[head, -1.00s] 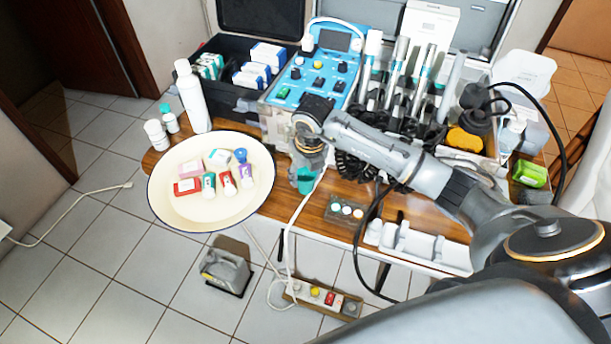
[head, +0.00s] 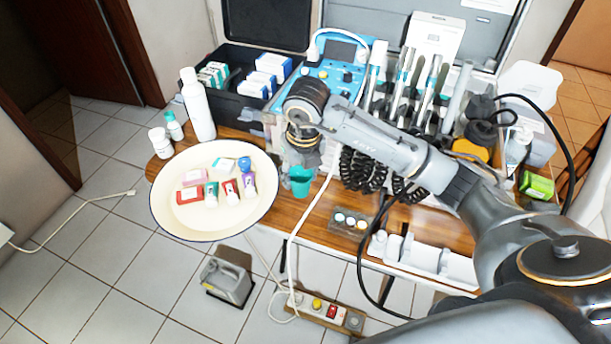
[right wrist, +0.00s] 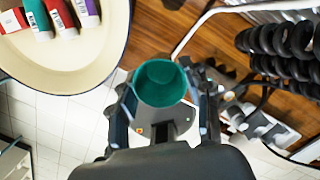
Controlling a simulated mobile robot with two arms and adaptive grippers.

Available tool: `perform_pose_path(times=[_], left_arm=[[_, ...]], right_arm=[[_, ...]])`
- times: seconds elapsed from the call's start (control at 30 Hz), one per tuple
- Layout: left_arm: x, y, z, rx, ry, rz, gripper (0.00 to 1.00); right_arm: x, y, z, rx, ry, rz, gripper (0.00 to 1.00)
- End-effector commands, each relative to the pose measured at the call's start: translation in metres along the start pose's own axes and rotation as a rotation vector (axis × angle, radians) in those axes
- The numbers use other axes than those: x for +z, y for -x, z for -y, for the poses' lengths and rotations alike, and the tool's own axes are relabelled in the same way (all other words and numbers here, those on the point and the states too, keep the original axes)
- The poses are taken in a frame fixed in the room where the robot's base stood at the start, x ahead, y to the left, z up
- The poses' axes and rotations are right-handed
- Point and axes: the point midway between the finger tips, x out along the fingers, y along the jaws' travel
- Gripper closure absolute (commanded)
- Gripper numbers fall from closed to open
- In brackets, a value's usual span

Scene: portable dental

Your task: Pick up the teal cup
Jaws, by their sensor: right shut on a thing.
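The teal cup (head: 300,183) is a small, open-topped cup near the front edge of the wooden table (head: 322,215), just right of the cream tray. In the right wrist view the cup (right wrist: 162,82) looks empty, with its mouth toward the camera. My right gripper (head: 300,168) comes down on the cup from above, with one finger on each side, and is shut on it. The cup appears a little above the table, though the gap is hard to see. My left gripper is not in view.
A blue dental unit (head: 345,47) and coiled black hoses (head: 360,170) are behind and right. A white cable (head: 303,222) runs beside the cup. A small palette (head: 351,221) lies to the right.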

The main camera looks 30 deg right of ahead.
Motion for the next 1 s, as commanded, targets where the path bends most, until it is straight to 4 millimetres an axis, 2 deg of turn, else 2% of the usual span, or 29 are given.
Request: perform_pose_path(times=[0.1,0.6,1.0], left_arm=[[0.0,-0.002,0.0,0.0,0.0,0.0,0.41],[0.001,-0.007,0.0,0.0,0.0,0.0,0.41],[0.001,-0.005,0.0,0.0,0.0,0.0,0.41]], right_arm=[[-0.004,0.013,-0.009,0.0,0.003,0.005,0.84],[-0.032,0.041,-0.053,0.0,0.003,0.002,0.84],[-0.045,0.054,-0.073,0.0,0.001,0.002,0.84]])
